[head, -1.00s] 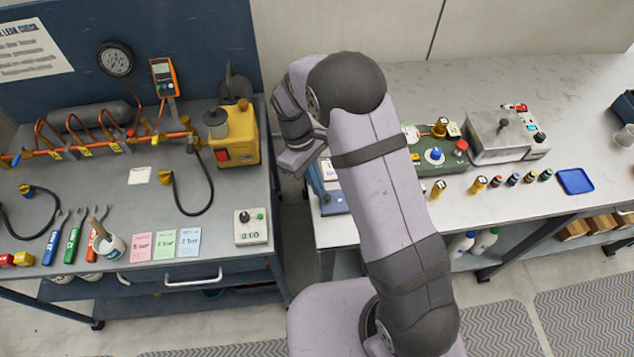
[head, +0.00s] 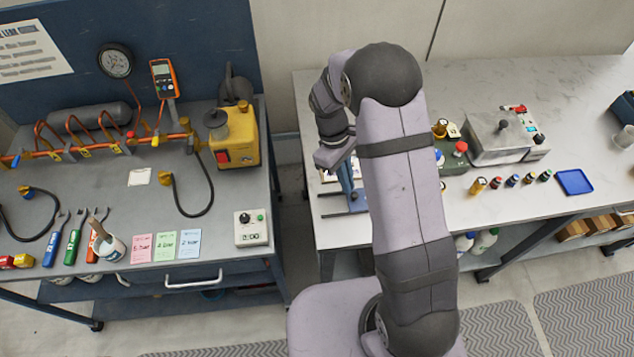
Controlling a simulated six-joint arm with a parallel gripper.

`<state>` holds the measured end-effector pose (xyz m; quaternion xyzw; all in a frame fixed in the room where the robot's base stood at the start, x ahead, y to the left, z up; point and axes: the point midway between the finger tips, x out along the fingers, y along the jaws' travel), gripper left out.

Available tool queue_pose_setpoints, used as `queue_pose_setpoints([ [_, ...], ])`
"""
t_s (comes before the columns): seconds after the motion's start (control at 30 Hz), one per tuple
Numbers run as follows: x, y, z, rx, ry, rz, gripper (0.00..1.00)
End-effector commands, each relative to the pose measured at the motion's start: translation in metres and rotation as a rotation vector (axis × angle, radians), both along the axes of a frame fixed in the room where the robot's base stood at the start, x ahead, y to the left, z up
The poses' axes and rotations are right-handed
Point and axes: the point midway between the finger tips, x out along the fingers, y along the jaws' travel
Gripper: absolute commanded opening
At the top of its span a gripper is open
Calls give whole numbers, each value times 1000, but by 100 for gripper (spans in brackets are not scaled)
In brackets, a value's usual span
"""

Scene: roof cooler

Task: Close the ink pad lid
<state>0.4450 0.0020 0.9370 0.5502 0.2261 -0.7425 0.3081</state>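My gripper (head: 337,152) hangs over the left end of the white-topped bench, left of my own arm. Its fingers are too small and too turned to show whether they are open or shut. A blue item (head: 350,196) with a pale part stands on the bench just below my gripper, partly hidden by my arm. I cannot tell whether it is the ink pad or whether a lid is up. Contact between my gripper and it cannot be made out. No other thing is clearly an ink pad.
A green box (head: 453,158) with knobs and a grey metal box (head: 498,140) stand right of my arm. Several small bottles (head: 512,181) line the bench near a blue tray (head: 575,181). A yellow pump (head: 238,135) stands on the left bench, across a gap.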

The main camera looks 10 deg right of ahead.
Motion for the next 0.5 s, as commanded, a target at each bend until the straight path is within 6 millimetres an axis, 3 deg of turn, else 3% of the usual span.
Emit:
queue_pose_setpoints([
  [0.23,3,3,1,-8,14,3,0],
  [0.5,30,31,8,-3,3,3,0],
])
